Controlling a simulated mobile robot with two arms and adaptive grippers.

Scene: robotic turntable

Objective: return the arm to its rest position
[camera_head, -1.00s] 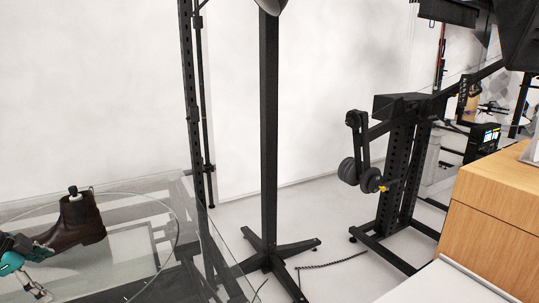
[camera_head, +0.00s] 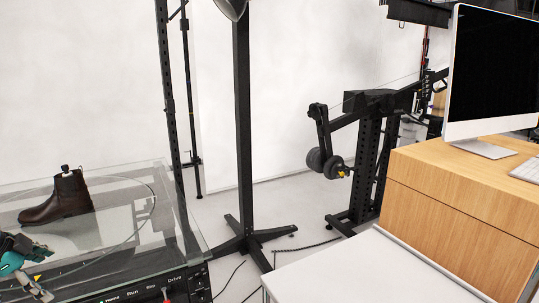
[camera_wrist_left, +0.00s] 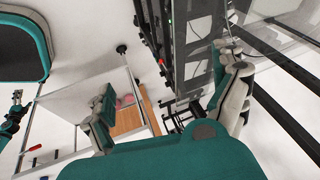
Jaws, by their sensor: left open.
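My left gripper (camera_head: 38,285) shows at the lower left of the head view, in front of the glass turntable table (camera_head: 110,184). In the left wrist view its two fingers (camera_wrist_left: 170,95) stand wide apart with nothing between them, so it is open and empty. A dark brown boot (camera_head: 62,199) stands upright on the glass, toe to the left, behind the gripper and apart from it. My right gripper is not seen in the head view.
A control panel (camera_head: 150,292) runs along the table's front edge. A black stand (camera_head: 243,130) rises right of the table. A white surface (camera_head: 375,272) and a wooden cabinet (camera_head: 455,215) with a monitor (camera_head: 490,75) stand at the right.

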